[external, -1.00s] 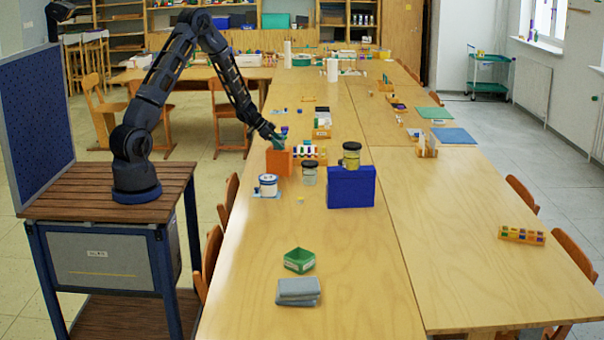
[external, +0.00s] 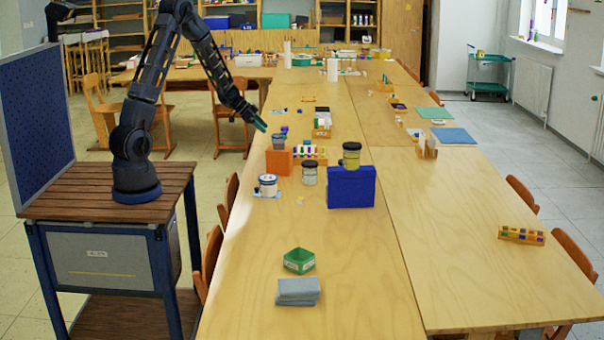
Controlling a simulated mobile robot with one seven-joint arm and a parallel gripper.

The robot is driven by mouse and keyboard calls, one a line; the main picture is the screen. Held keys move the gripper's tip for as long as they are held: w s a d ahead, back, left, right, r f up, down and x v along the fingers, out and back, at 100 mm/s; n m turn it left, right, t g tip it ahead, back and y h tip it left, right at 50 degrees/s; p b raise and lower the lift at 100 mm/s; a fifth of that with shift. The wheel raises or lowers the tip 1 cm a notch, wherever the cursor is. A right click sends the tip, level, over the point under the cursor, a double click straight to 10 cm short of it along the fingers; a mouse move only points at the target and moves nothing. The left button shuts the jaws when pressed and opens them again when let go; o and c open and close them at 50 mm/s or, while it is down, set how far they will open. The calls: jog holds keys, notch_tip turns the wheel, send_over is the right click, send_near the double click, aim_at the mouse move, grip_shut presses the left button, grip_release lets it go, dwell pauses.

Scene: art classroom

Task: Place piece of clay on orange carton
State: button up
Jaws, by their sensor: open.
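The orange carton (external: 279,162) stands upright near the left edge of the long table. A small grey lump (external: 279,141), which looks like the piece of clay, shows at the carton's top and appears to rest on it. Its exact contact with the carton is too small to see. My gripper (external: 262,126) is open and empty, above and to the left of the carton and apart from the lump.
A white-and-blue tub (external: 268,185) stands in front of the carton. A jar (external: 309,174) and a blue box (external: 351,187) with another jar (external: 351,156) on top are to the right. A rack of coloured bottles (external: 310,155) is close beside the carton.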

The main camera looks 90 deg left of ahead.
jog(key=shift+s+r, duration=0.4)
jog(key=w+d+r+y, duration=0.2)
jog(key=d+r, duration=0.1)
jog(key=r, duration=0.3)
jog(key=w+d+r+y, duration=0.2)
jog(key=w+d+r, duration=0.1)
jog(key=r, duration=0.3)
jog(key=s+d+r+n+g+y, duration=0.1)
jog(key=s+d+r+n+y, duration=0.15)
jog(key=d+r, duration=0.8)
jog(key=s+d+r+m+g+h, duration=0.1)
jog(key=s+d+h, duration=0.2)
jog(key=s+d, duration=0.8)
jog(key=s+d+r+m+g+h, duration=0.1)
jog(key=s+d+g+h, duration=0.1)
jog(key=s+d, duration=1)
jog(key=d+h, duration=0.1)
jog(key=d, duration=0.6)
jog(key=shift+s+d, duration=0.15)
jog(key=shift+d, duration=0.1)
jog(key=shift+m+h, duration=0.25)
